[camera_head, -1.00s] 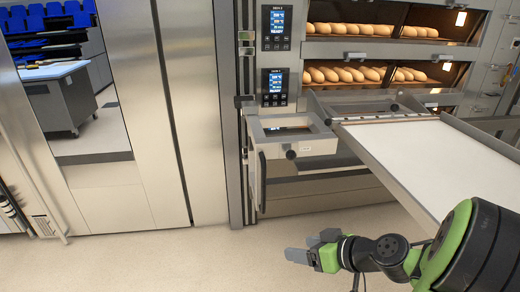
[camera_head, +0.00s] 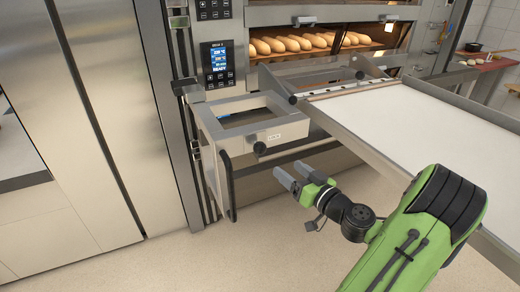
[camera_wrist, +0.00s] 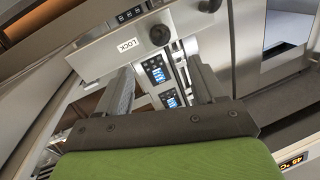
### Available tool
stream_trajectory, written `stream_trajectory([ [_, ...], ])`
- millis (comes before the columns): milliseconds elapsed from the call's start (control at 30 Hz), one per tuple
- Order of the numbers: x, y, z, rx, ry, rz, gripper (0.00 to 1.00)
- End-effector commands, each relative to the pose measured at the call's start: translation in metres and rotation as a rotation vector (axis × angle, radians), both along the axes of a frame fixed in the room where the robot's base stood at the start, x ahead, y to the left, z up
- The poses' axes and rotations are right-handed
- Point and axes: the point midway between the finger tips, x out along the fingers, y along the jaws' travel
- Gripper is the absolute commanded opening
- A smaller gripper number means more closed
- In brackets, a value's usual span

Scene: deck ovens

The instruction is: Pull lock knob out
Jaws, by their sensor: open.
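The lock knob (camera_head: 260,148) is a small round black knob on the front face of a steel bracket frame (camera_head: 206,124), beside a white label reading LOCK. In the wrist view the knob (camera_wrist: 160,35) shows at the top, just right of the LOCK label (camera_wrist: 128,46). My gripper (camera_head: 294,178) is open and empty, below and to the right of the knob in the head view. In the wrist view its two fingers stand apart, with the knob beyond them and not between them.
A loader with a white belt (camera_head: 420,125) lies to the right, close to my arm. A black vertical handle (camera_head: 229,188) hangs at the frame's left. A control panel (camera_head: 217,64) and an oven deck with loaves (camera_head: 290,44) are behind. Open floor (camera_head: 180,262) lies below.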

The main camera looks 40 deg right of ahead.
Motion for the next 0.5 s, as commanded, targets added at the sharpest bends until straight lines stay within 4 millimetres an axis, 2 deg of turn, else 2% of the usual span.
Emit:
stream_trajectory([
  [33,0.015,0.001,0.001,-0.003,-0.001,0.008,0.69],
  [300,0.083,-0.005,0.001,-0.001,-0.001,0.007,0.69],
  [500,0.115,-0.009,0.001,0.0,0.0,0.005,0.69],
])
